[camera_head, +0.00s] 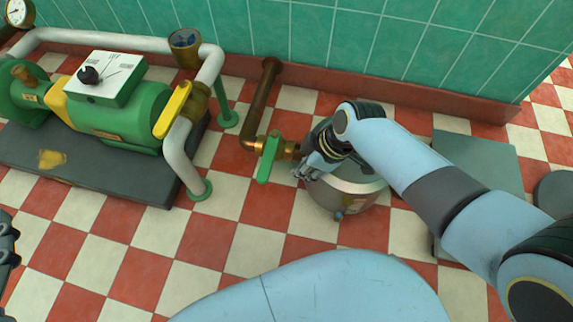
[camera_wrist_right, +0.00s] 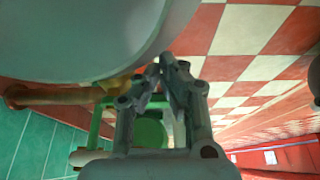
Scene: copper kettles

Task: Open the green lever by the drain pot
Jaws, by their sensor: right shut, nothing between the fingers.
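The green lever (camera_head: 268,158) sits on a brass valve (camera_head: 290,150) at the end of a copper pipe, pointing down toward the front in the head view. The drain pot (camera_head: 350,198) is a round silvery vessel on the floor just right of the valve. My right gripper (camera_head: 305,173) is shut and empty, over the pot's left rim, a little right of the lever and apart from it in the picture. In the right wrist view its fingertips (camera_wrist_right: 163,66) are together, with green parts behind them. My left gripper (camera_head: 8,242) is only partly in view at the left edge.
A green pump (camera_head: 125,120) with a yellow lever (camera_head: 173,110) stands on a dark plinth (camera_head: 150,190) at left. A grey-green box (camera_head: 485,160) stands behind my right arm. Checkered floor is open in front of the lever.

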